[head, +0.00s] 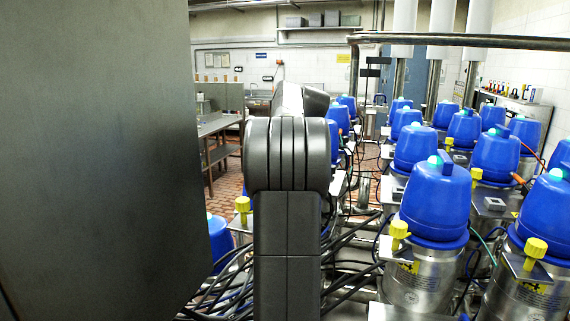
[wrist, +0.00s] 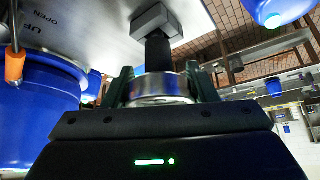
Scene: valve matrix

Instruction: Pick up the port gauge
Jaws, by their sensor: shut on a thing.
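In the wrist view the port gauge (wrist: 160,88) shows as a round steel body, with a black stem rising from it to a grey block. I cannot tell whether the grey block (wrist: 156,20) is part of the gauge or a holder it sits in. My gripper (wrist: 163,79) has its two dark green fingers on either side of the steel body, shut on it. The lower part of the gauge is hidden by the gripper housing. In the head view my arm hides the gripper and the gauge.
A steel plate (wrist: 85,30) with "OPEN" and "UP" lettering lies beside the stem. A large blue valve head (wrist: 38,110) is close on the left, with an orange-handled part (wrist: 14,65) by it. Rows of blue valve heads (head: 435,200) fill the right. Cables (head: 225,290) run low by my arm.

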